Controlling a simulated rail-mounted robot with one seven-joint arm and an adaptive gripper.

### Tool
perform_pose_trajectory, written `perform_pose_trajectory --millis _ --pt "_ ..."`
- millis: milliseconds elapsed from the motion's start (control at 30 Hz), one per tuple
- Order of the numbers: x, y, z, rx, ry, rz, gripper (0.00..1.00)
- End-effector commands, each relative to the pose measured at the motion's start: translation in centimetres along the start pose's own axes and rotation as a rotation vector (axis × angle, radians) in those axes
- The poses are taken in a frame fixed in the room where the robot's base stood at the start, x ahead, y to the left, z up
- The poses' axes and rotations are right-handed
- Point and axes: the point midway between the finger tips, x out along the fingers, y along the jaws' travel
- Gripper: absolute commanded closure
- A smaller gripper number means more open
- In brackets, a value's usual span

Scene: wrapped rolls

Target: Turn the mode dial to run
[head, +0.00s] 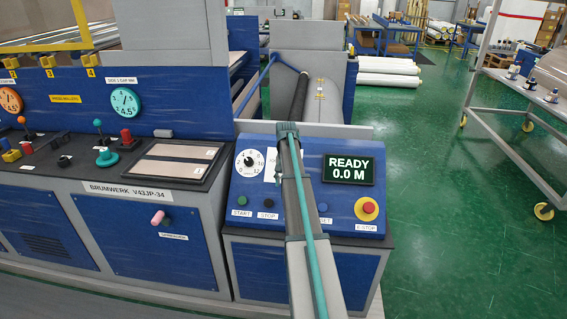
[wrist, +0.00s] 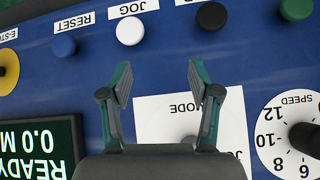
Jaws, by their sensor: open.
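The mode dial's white plate (wrist: 150,112) is in the wrist view, upside down, with part of the word MODE and a JOG mark showing. The dial's knob is hidden behind my gripper body, so I cannot tell where it points. My gripper (wrist: 160,82) is open, its two fingers apart over the panel near the plate, with nothing between them. In the head view only a sliver of the plate (head: 270,165) shows left of my arm. I cannot make out the fingers there.
The speed dial (head: 249,162), also in the wrist view (wrist: 285,138), is beside the plate. The display (head: 349,170) reads READY 0.0 M. The white JOG button (wrist: 130,31), blue RESET button (wrist: 64,46) and black button (wrist: 211,16) are close. The red E-stop (head: 368,207) is at right.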

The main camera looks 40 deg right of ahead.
Motion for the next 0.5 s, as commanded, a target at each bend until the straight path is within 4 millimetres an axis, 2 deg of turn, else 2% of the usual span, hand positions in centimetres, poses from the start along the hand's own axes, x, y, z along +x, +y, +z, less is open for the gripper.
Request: perform_pose_trajectory --millis 33,100,200,333,400,500 --pt "-3.9 -0.6 -2.6 0.011 0.024 -0.042 0.38" --pt "-7.6 -0.9 -4.5 0.021 0.051 -0.094 0.38" --pt "-11.6 -1.3 -6.3 0.029 0.08 -0.15 0.38" --pt "-14.2 -1.4 -7.3 0.035 0.098 -0.188 0.38" --pt "-14.4 -1.5 -7.4 0.036 0.101 -0.195 0.38" --pt "-13.7 -1.7 -7.4 0.036 0.1 -0.196 0.38"
